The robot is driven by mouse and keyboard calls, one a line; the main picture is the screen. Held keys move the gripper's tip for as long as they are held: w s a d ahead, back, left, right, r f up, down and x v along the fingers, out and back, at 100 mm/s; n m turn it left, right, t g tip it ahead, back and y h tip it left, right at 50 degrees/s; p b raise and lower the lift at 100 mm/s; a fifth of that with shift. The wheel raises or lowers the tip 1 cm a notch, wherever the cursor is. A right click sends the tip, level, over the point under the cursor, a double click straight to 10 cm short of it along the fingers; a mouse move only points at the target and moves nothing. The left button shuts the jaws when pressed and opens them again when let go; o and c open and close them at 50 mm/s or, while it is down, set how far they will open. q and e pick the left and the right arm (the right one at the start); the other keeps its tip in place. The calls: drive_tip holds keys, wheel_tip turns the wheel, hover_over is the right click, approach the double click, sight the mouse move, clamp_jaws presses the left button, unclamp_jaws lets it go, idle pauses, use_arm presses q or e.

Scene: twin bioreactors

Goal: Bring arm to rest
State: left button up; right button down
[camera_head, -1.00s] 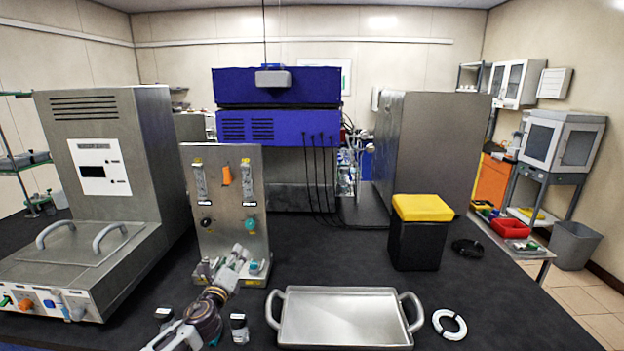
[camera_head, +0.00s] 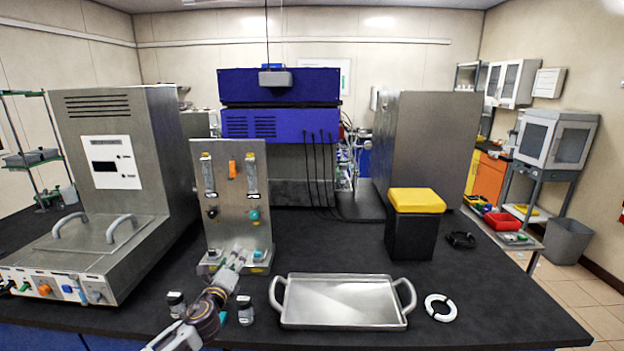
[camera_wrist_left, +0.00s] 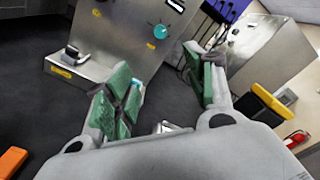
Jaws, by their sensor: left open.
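My left gripper (camera_head: 230,267) comes in from the bottom left in the head view, low over the black bench and in front of the grey panel with flow tubes (camera_head: 233,200). In the left wrist view its green-padded fingers (camera_wrist_left: 165,95) are spread apart, with nothing between them. The panel's foot and teal knob (camera_wrist_left: 160,32) show beyond the fingers there. My right gripper is not in view.
A metal tray (camera_head: 340,322) lies to the right of the gripper. Small dark vials (camera_head: 245,310) stand close by the arm. A black box with yellow lid (camera_head: 414,225), a white ring (camera_head: 440,307) and a grey device (camera_head: 75,245) are farther off.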

use_arm(q)
drive_tip(key=s+d+f+n+g+y, duration=0.1)
drive_tip(key=s+f+n+g, duration=0.4)
drive_tip(key=s+n, duration=0.4)
drive_tip(key=s+d+f+n+g+y, duration=0.1)
drive_tip(key=s+f+n+g+y, duration=0.1)
drive_tip(key=s+f+n, duration=0.75)
drive_tip(key=s+f+n+g+h, duration=0.3)
drive_tip(key=s+n+g, duration=0.35)
drive_tip(key=s, duration=1.65)
wheel_tip(320, 180, down, 32)
drive_tip(key=s+f+g, duration=0.1)
drive_tip(key=s+g, duration=0.1)
drive_tip(key=s, duration=0.1)
drive_tip(key=s+a+f, duration=0.2)
drive_tip(key=s+f, duration=0.7)
drive_tip(key=s, duration=0.2)
drive_tip(key=s+a+f+g, duration=0.1)
drive_tip(key=s+f, duration=0.9)
drive_tip(key=shift+s+a+f+m+y, duration=0.15)
drive_tip(key=shift+s+a+m+y, duration=0.15)
drive_tip(key=shift+s+a+m, duration=0.1)
